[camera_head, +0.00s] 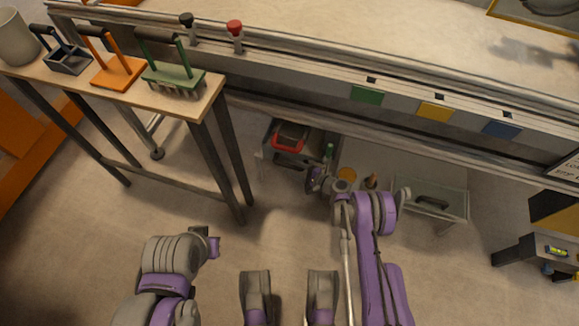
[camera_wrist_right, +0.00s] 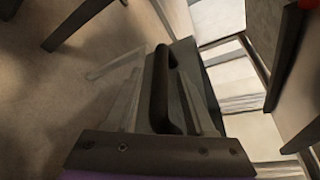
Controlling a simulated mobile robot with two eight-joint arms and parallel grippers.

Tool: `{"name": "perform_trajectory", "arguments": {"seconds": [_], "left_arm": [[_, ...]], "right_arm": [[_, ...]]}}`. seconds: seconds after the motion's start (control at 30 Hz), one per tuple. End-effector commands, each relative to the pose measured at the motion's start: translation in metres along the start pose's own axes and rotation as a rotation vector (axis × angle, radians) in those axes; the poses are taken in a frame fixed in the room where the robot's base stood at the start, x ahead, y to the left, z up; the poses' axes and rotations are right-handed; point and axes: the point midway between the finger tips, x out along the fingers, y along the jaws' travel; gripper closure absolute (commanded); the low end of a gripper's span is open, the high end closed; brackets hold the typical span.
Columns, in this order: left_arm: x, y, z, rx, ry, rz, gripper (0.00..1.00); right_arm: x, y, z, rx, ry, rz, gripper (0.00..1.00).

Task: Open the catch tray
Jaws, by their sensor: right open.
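In the right wrist view a dark bar handle (camera_wrist_right: 162,90) on a greyish front lies straight ahead of the gripper. I cannot tell which front it belongs to or whether the fingers touch it. My left gripper (camera_head: 212,243) is at lower left, far from the trays; its jaws are unclear.
A grey bin with a red item (camera_head: 290,137) stands left of my right gripper. The sandbed's front rail (camera_head: 300,85) runs overhead, with green, yellow and blue tabs. A tool bench (camera_head: 215,90) with rakes stands at left.

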Motion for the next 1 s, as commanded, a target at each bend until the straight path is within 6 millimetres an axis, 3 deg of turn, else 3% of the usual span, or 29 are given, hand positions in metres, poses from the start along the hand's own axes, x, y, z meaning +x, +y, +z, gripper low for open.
{"name": "perform_trajectory", "arguments": {"seconds": [0.13,0.43,0.73,1.0], "left_arm": [[0.0018,0.0,0.0002,0.0,0.001,0.0,1.0],[0.0017,0.0,0.0002,0.0,0.001,0.0,1.0],[0.0017,0.0,0.0002,0.0,0.001,0.0,1.0],[0.0017,0.0,0.0002,0.0,0.001,0.0,1.0]], "right_arm": [[0.0109,-0.0001,0.0001,0.0,-0.001,0.0,0.45],[0.0126,-0.0004,0.0002,0.0,0.0,0.0,0.45],[0.0125,-0.0004,0.0003,0.0,0.0,0.0,0.99],[0.0124,-0.0004,0.0002,0.0,0.0,0.0,1.0]]}}
